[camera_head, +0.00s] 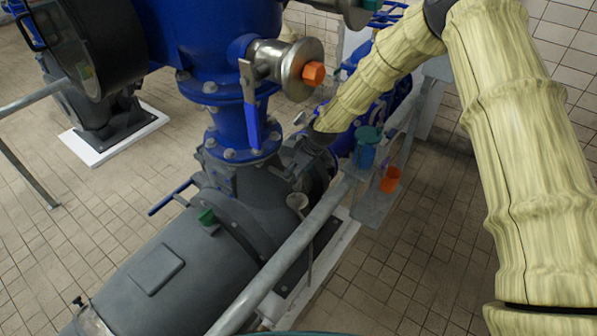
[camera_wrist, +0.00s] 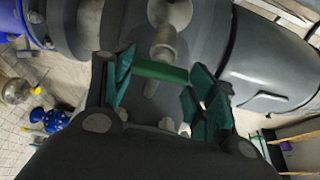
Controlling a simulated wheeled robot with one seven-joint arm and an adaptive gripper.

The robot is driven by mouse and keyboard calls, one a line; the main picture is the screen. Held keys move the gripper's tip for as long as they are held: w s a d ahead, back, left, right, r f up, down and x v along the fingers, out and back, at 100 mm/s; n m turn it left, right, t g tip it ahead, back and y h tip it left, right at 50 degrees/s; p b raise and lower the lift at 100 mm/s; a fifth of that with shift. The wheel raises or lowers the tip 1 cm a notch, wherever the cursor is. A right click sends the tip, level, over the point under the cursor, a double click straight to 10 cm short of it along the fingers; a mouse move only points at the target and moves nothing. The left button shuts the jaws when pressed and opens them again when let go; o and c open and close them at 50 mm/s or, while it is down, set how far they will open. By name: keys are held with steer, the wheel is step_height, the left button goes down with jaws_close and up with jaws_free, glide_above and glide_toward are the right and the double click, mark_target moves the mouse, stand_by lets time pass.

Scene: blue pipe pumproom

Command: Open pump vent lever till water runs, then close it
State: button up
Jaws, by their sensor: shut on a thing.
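In the wrist view, a short green bar, which looks like the vent lever's handle (camera_wrist: 161,72), lies crosswise between the green-padded fingers of my gripper (camera_wrist: 160,82). The fingers are closed on its two ends. A grey metal fitting (camera_wrist: 163,45) stands just behind the bar, on the grey pump body (camera_wrist: 205,45). In the head view my gripper (camera_head: 318,138) reaches down behind the blue pipe to the pump. Its fingertips and the green handle cannot be made out there. No running water shows in either view.
A grey handrail (camera_head: 285,255) crosses in front of the pump (camera_head: 185,265). Tiled floor is clear at lower right.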

stand_by(0.3)
steer(key=o, duration=1)
steer(key=shift+r, duration=0.1)
steer(key=shift+v, duration=5.9)
